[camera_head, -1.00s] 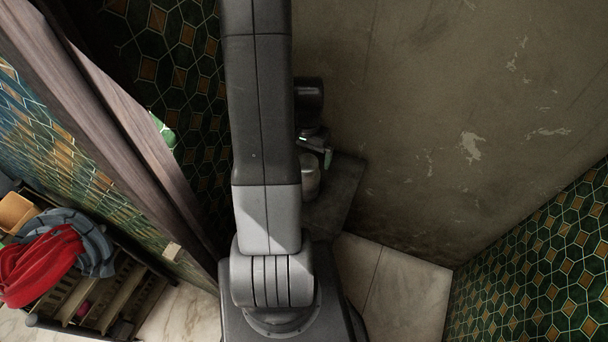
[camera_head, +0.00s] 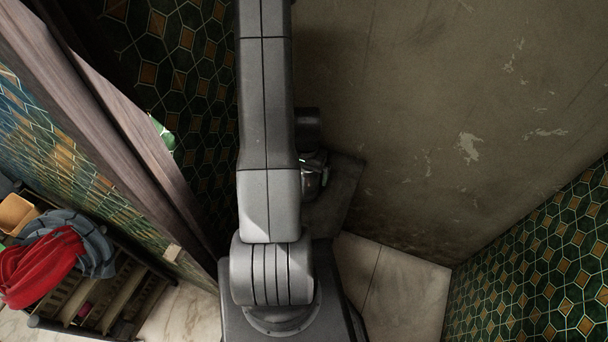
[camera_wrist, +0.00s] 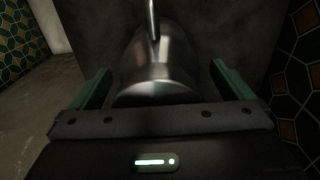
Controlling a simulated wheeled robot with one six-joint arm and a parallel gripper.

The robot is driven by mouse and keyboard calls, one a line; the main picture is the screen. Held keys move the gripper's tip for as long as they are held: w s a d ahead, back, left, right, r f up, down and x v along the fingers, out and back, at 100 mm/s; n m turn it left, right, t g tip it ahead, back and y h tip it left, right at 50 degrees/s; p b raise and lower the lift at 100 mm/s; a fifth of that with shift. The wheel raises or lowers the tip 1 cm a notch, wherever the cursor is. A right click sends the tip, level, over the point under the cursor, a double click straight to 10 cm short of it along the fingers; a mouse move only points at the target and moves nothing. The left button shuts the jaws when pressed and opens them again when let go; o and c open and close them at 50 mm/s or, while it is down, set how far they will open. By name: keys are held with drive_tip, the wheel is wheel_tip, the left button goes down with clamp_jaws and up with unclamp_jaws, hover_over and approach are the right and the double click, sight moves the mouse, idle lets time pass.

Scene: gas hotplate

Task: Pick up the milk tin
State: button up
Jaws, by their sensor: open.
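The milk tin (camera_wrist: 155,68) is a shiny metal vessel with a thin upright handle-like bar at its top, seen in the wrist view. It lies between the two green fingers of my gripper (camera_wrist: 158,82), which are spread wide with a gap on each side of it. In the head view a small part of the tin (camera_head: 313,183) shows beside my arm. My arm hides most of the gripper and part of the tin there.
A dark slab (camera_head: 340,190) is under the tin, against the plastered wall (camera_head: 430,110). Tiled wall is at left (camera_head: 185,60). A wooden frame (camera_head: 120,110) and a rack with red cloth (camera_head: 40,262) stand further left. Pale floor (camera_head: 400,295) is clear at lower right.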

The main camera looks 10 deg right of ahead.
drive_tip(key=c, duration=1.4)
drive_tip(key=shift+c, duration=1)
drive_tip(key=shift+r, duration=0.2)
